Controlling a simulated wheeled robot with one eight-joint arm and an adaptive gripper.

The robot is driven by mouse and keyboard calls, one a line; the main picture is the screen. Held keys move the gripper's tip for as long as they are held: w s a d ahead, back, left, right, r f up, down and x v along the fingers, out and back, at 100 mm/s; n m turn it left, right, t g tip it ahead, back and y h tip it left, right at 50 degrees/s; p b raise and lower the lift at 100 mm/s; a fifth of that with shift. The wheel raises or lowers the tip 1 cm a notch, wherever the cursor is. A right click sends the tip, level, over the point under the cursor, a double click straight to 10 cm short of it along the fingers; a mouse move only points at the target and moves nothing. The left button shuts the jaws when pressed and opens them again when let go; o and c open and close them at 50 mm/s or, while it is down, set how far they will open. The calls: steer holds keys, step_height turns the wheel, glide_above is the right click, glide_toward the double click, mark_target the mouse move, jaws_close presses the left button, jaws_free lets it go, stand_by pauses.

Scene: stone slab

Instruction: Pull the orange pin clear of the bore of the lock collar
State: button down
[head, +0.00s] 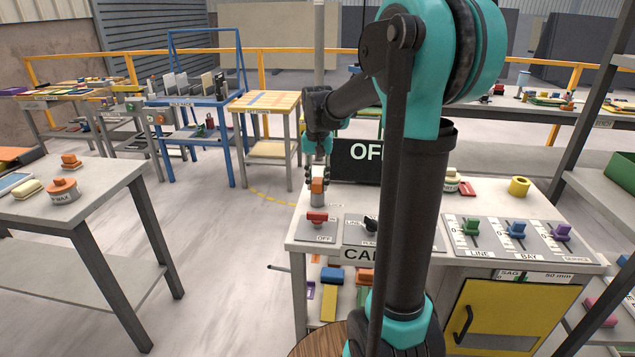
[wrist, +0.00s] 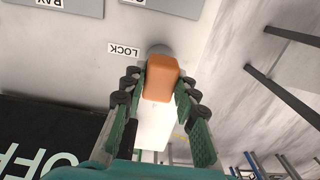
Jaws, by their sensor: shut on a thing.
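The orange pin (head: 318,185) is upright at the far left corner of the bench, its block-shaped head directly above the grey lock collar (head: 318,199). My gripper (head: 318,172) comes down from above and is shut on the pin's head. In the wrist view the orange pin (wrist: 161,80) is between the green finger pads, with the grey collar (wrist: 158,50) just beyond it, by the LOCK label. The pin's shank and the bore are hidden, so I cannot tell how deep the pin sits.
A red switch (head: 317,217) on an OFF plate stands in front of the collar. A black OFF sign (head: 352,160) is close on the right. Green, blue and purple levers (head: 516,229) are farther right. The floor left of the bench is open.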

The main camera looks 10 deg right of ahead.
steer(key=shift+r, duration=2.8)
steer(key=shift+r, duration=3)
